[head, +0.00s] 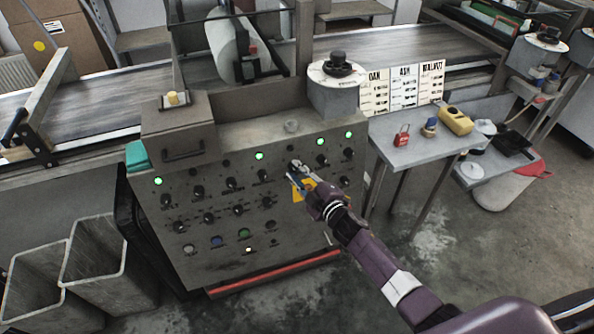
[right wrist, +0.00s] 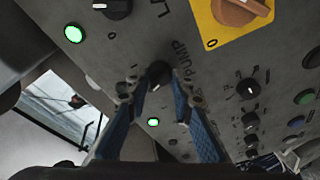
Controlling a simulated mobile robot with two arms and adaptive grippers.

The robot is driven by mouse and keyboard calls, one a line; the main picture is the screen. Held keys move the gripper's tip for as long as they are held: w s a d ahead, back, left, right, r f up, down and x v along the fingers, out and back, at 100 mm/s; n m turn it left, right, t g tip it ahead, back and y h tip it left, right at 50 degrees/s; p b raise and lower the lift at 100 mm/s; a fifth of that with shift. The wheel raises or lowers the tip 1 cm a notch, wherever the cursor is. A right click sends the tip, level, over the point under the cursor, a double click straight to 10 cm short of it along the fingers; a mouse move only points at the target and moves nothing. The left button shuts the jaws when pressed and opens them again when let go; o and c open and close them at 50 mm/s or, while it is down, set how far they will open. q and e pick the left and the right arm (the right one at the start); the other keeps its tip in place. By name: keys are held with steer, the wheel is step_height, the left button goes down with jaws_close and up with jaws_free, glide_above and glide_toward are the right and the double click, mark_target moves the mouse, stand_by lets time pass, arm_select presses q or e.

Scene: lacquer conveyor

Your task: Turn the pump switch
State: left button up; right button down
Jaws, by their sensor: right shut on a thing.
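The control panel (head: 225,215) carries rows of black knobs, buttons and green lamps. My right gripper (head: 297,172) is at the panel's right half. In the right wrist view the pump switch (right wrist: 158,74), a dark round knob beside the word PUMP, sits between the blue fingers of my right gripper (right wrist: 155,88), which is shut on it. In the head view my gripper mostly hides this knob. My left gripper is not in view.
An orange rotary switch (right wrist: 238,12) on a yellow plate is close beside the pump switch. A green lamp (right wrist: 153,122) is lit just past the knob. A small table (head: 425,148) with a red padlock (head: 402,136) stands right of the panel. Grey bins (head: 95,262) stand at left.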

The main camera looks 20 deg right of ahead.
steer(key=shift+n, duration=0.9)
steer(key=c, duration=1.7)
jaws_free()
steer(key=shift+s, duration=0.1)
steer(key=v, duration=1.1)
steer(key=shift+s+d+r, duration=0.15)
steer(key=shift+s+r, duration=0.2)
steer(key=shift+g, duration=0.3)
